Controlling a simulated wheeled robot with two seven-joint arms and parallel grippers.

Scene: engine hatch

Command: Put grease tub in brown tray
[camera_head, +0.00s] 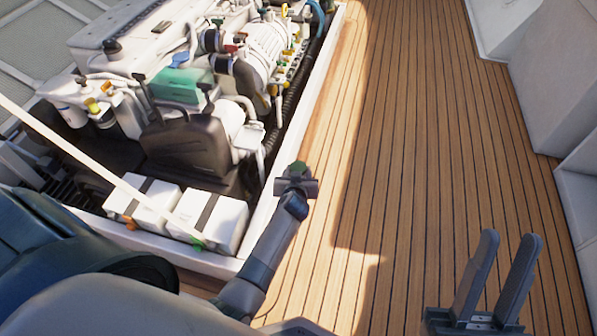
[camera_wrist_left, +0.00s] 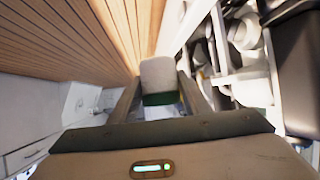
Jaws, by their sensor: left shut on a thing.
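My left gripper (camera_head: 297,184) is above the edge between the engine hatch and the wooden deck. It is shut on a small tub with a grey-white face and a green part (camera_wrist_left: 158,75), which I take for the grease tub. In the head view only a bit of green (camera_head: 297,168) shows at the fingertips. My right gripper (camera_head: 510,245) is open and empty over the deck at lower right. I cannot pick out a brown tray for certain. A dark brown, seat-like piece (camera_head: 185,145) is in the hatch, left of my left gripper.
The white engine (camera_head: 265,45) with pipes and hoses fills the hatch. A teal box (camera_head: 185,82) rests on it. White battery-like boxes (camera_head: 215,220) stand at the hatch's near end. A white rail crosses at left. The wooden deck (camera_head: 430,120) is clear, with white lockers at right.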

